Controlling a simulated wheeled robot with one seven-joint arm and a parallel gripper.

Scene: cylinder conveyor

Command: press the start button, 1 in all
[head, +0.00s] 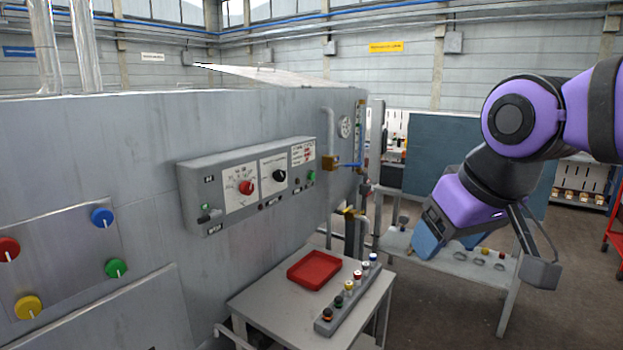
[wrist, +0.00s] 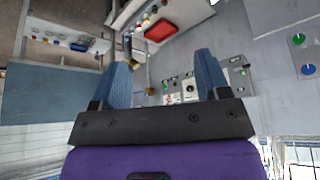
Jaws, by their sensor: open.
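A grey control box (head: 250,180) is mounted on the large grey machine's wall. It carries a red knob (head: 246,187), a black knob (head: 279,175), a green button (head: 311,176) at its right end and a small green-lit switch (head: 205,208) at its left end. The labels are too small to tell which one is the start button. My gripper (head: 437,243) hangs to the right of the box, well apart from it. In the wrist view its two blue fingers stand apart with nothing between them (wrist: 163,65), and the box (wrist: 203,76) shows beyond them.
A small table (head: 258,301) below the box holds a red tray (head: 314,269) and a rack (head: 347,300) of several cylinders. Pipes with brass valves (head: 331,162) stand right of the box. A panel with coloured knobs (head: 60,256) is at left. A workbench (head: 475,265) stands behind my gripper.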

